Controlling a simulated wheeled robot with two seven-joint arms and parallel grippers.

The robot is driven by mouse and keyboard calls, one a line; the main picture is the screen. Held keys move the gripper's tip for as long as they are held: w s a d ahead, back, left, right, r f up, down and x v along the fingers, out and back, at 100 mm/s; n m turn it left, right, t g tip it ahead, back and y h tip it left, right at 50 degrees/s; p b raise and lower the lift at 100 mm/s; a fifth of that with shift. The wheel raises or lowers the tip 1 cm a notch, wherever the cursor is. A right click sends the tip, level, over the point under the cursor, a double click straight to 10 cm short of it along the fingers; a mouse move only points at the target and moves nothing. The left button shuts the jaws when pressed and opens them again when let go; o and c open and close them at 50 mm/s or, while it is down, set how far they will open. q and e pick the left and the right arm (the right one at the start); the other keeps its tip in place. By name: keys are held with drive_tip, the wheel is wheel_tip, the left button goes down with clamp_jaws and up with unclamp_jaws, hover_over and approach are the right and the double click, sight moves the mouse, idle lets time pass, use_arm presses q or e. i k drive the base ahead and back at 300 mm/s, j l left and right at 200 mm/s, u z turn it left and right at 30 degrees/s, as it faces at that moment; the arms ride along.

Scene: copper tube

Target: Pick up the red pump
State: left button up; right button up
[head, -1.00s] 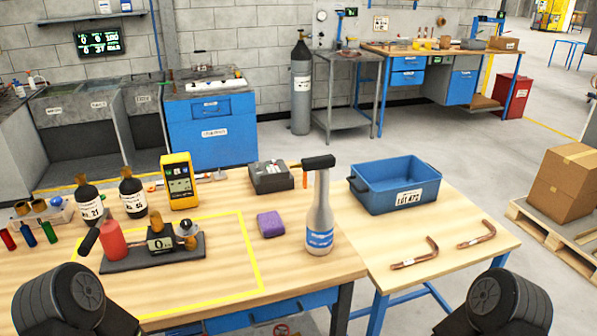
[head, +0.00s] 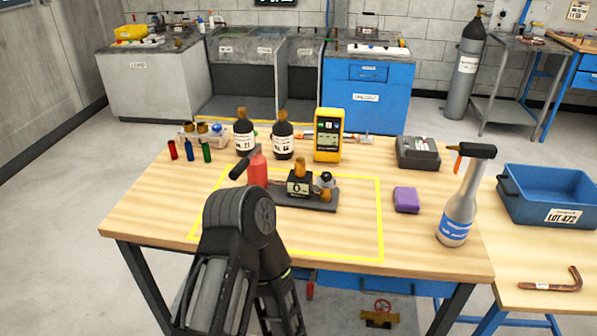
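The red pump (head: 258,171) is a red cylinder with a black handle angled up to the left. It stands upright at the left end of a dark base plate (head: 309,206), beside a small gauge (head: 299,184) reading 0 and brass fittings. The base lies inside a yellow-outlined area on the wooden table. A black link of my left arm rises in front of the table, just below the pump in the picture, and covers part of the yellow outline. No fingertips of my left gripper show. My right gripper is out of view.
Behind the pump stand two dark bottles (head: 244,136) and a yellow meter (head: 327,136). Small coloured cylinders (head: 189,151) are to the left. A purple block (head: 406,200), spray bottle (head: 459,206) and blue bin (head: 560,190) are to the right. The table front (head: 160,225) is clear.

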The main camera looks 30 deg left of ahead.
sight(297, 192)
drive_tip(key=u, duration=1.3)
